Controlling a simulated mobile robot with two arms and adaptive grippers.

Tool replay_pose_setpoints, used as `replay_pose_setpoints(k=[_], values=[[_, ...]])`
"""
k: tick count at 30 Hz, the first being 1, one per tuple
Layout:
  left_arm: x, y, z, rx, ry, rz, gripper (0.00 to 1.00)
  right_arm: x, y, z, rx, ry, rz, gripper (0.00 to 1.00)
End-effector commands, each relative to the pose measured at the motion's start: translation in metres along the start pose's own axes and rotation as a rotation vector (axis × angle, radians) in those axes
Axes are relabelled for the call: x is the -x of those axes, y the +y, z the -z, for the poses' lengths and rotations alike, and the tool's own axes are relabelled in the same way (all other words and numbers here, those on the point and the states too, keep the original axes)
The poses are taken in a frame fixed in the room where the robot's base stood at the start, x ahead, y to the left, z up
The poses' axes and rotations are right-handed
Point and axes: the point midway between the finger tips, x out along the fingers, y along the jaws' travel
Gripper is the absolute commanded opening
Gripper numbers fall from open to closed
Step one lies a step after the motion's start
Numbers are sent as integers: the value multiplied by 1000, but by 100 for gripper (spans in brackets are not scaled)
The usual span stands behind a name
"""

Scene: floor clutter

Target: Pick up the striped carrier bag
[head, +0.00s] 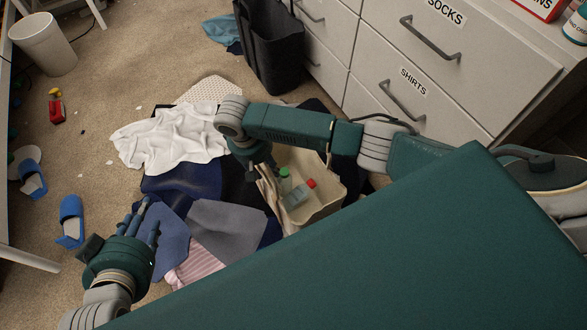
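A pink and white striped piece (198,262) lies at the front of the clothes pile, partly under grey and blue cloth. I cannot tell whether it is a bag or a garment. A crumpled tan, faintly striped thing (268,190) hangs at the left side of a cream bin, below my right gripper (265,168); it may be the carrier bag. The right gripper points down there, and its fingertips are too small and dark to tell whether they hold it. My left gripper (146,222) is open and empty, fingers spread, at the left edge of the pile.
The cream bin (325,204) holds bottles with green and red caps. A white cloth (168,138) tops the pile. A dark basket (270,50) stands against the drawers (440,75). Blue slippers (70,218) and a toy (56,106) lie left.

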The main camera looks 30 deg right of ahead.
Motion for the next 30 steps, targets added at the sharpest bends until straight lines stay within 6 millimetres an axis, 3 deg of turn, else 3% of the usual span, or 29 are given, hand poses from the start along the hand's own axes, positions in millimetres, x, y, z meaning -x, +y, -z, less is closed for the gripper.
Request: replay_pose_setpoints(k=[6,16,21,30], values=[[-3,4,32,-1,133,-9,40,-14,0,0,0,0,0,36],[-3,5,39,-1,159,-10,40,-15,0,0,0,0,0,36],[-3,5,39,-1,158,-10,40,-15,0,0,0,0,0,2],[-3,5,38,-1,157,-10,40,-14,0,0,0,1,0,0]])
